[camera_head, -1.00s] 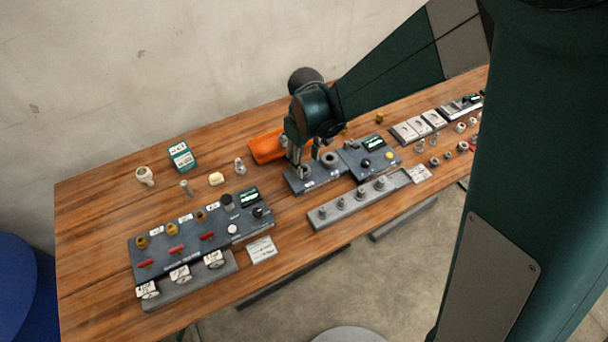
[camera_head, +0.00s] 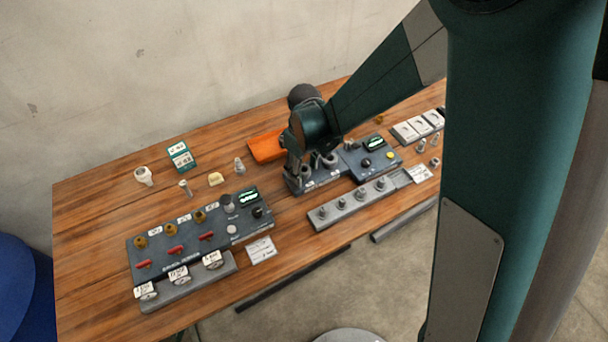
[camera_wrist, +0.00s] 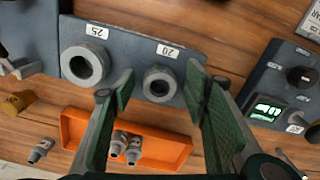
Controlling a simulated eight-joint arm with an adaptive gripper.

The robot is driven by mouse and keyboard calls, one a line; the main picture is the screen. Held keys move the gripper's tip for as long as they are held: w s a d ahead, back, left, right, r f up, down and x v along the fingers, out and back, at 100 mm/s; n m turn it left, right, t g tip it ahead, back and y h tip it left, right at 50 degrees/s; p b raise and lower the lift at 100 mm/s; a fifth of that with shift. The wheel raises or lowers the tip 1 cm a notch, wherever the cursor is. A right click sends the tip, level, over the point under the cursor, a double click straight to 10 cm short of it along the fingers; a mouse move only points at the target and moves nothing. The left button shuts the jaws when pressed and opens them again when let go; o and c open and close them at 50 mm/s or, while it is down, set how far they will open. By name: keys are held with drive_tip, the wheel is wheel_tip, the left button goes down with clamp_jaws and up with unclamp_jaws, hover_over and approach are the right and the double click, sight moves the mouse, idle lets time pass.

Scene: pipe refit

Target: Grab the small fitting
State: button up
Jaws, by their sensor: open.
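My gripper (camera_wrist: 160,84) is open and empty. In the wrist view its two green-padded fingers stand on either side of a small grey ring-shaped fitting (camera_wrist: 158,83) on a blue-grey block (camera_wrist: 128,55), by the label "20". I cannot tell whether the fingers reach down beside it. A larger grey ring (camera_wrist: 84,64) sits by the label "25", outside the fingers. In the head view my gripper (camera_head: 294,182) is at the left end of the block (camera_head: 328,181) and hides the small fitting.
An orange tray (camera_wrist: 165,148) beside the block holds metal fittings (camera_wrist: 126,147). A tester panel with a lit display (camera_head: 247,196) stands left of the block, another panel (camera_head: 372,157) right. A grey rail with several pegs (camera_head: 352,206) lies in front.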

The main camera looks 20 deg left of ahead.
drive_tip(key=c, duration=1)
drive_tip(key=shift+r, duration=0.2)
drive_tip(key=shift+r+p, duration=0.75)
drive_tip(key=shift+r, duration=4.1)
